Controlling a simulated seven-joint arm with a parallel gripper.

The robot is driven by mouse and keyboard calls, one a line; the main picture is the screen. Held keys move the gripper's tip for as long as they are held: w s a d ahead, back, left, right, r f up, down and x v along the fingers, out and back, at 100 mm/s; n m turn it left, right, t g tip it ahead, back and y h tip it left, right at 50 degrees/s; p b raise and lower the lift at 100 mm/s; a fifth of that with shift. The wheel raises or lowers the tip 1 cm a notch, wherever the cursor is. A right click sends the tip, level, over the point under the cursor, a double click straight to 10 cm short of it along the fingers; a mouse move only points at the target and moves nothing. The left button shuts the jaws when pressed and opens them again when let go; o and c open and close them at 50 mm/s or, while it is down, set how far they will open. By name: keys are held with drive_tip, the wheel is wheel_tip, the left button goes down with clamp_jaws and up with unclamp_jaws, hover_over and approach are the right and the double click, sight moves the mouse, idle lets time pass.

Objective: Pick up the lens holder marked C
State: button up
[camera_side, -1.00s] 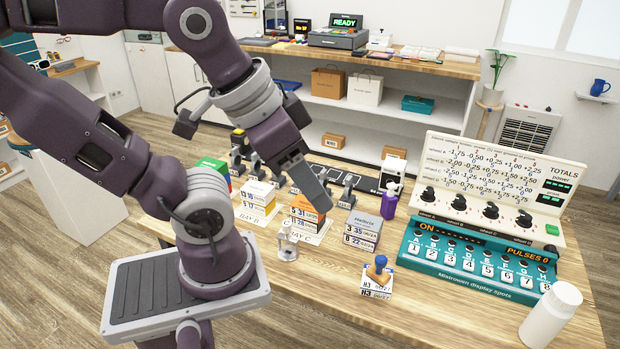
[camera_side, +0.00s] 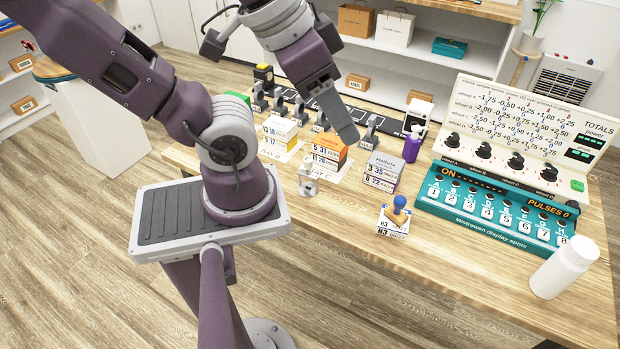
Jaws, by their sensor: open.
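A small silver upright piece (camera_side: 308,182) with a pale round top stands at the table's front edge, left of centre. It may be the lens holder marked C; I cannot read a mark on it now. Several dark grey upright holders (camera_side: 280,100) stand in a row on a black strip farther back; their marks are too small to read. My gripper (camera_side: 349,136) points down beside the orange-and-white box stack (camera_side: 328,152), to the right of and above the silver piece in the picture. It is open, with nothing visible between its fingers.
A yellow-and-white stack (camera_side: 279,133) and a grey-topped stack (camera_side: 382,172) flank the orange one. The table's front strip is mostly clear.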

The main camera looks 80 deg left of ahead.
drive_tip(key=shift+f, duration=0.1)
drive_tip(key=shift+c, duration=0.2)
drive_tip(key=m+g+y, duration=0.9)
drive_tip(key=m+y, duration=0.2)
drive_tip(key=y, duration=0.1)
hover_over(309, 166)
drive_tip(key=d, duration=0.6)
wheel_tip(309, 166, down, 19)
drive_tip(key=a+f+m+t+y, duration=0.1)
drive_tip(key=f+m, duration=0.1)
drive_tip(key=f, duration=0.1)
drive_tip(key=a+f+m+t, duration=0.1)
drive_tip(key=f+m, duration=0.1)
drive_tip(key=f, duration=0.1)
drive_tip(key=a+f+m+t+y, duration=0.1)
drive_tip(key=f+m, duration=0.1)
drive_tip(key=f, duration=0.1)
drive_tip(key=shift+f+m+y, duration=0.25)
drive_tip(key=shift+m+y, duration=0.05)
drive_tip(key=shift+m, duration=0.1)
drive_tip(key=shift+a+f, duration=0.3)
drive_tip(key=x, duration=0.6)
drive_tip(key=shift+w+a+r, duration=0.1)
drive_tip(key=shift+w+a, duration=0.1)
drive_tip(key=shift+a, duration=0.2)
clamp_jaws()
